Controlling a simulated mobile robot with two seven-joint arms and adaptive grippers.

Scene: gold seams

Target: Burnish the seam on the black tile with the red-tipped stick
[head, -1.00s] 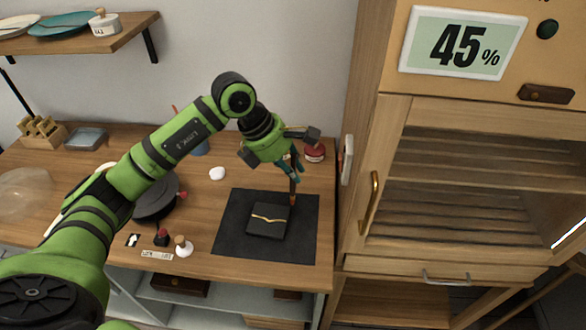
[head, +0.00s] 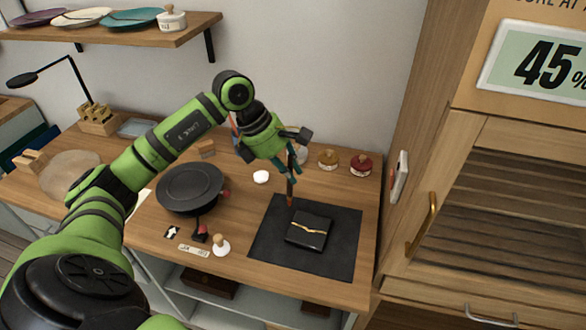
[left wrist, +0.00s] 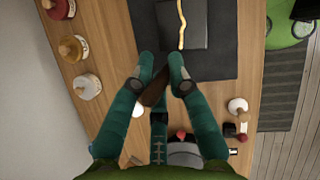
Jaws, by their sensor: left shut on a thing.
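The black tile (head: 302,241) lies on a dark mat (head: 340,253) on the wooden table, with a gold seam (head: 309,230) across it. The tile (left wrist: 203,22) and its seam (left wrist: 182,20) also show at the top of the left wrist view. My left gripper (head: 291,174) is shut on a dark stick (head: 290,190), which points down with a reddish-brown tip near the tile's upper left corner. In the left wrist view the stick (left wrist: 153,92) is between the fingertips (left wrist: 161,88). I cannot tell whether the tip touches anything. My right gripper is not in view.
A round black turntable-like disc (head: 190,184) stands left of the mat. A white-knobbed stamp (head: 221,245) is near the front edge. Red (head: 361,164) and amber (head: 328,158) jars stand behind the mat. A wooden cabinet (head: 500,220) borders the table at right.

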